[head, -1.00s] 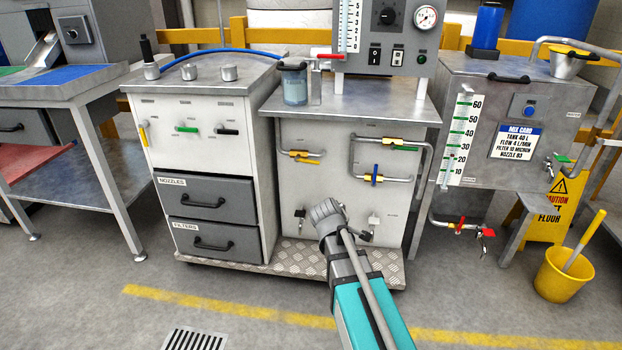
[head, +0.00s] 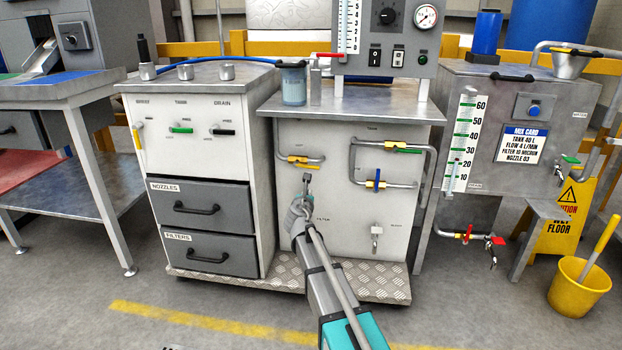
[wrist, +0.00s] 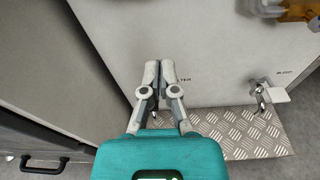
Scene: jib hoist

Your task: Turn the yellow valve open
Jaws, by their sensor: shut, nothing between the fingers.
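A yellow-handled valve (head: 300,160) sits on a short grey pipe on the white front panel of the middle unit. Its handle lies roughly along the pipe. Part of a yellow fitting (wrist: 298,11) shows at the top right edge of the wrist view. Another yellow lever (head: 137,138) hangs roughly upright on the left cabinet's front. My gripper (head: 307,180) is just below the pipe valve in the head view, apart from it as far as I can tell. In the wrist view my gripper (wrist: 159,66) has its fingertips together and empty before the panel.
To the right on the panel are a pipe with a green handle (head: 407,151), a blue-handled valve (head: 377,179) and a small white-handled tap (head: 376,229). The worktop (head: 350,104) overhangs the panel. A checker-plate ledge (head: 370,287) runs along the bottom.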

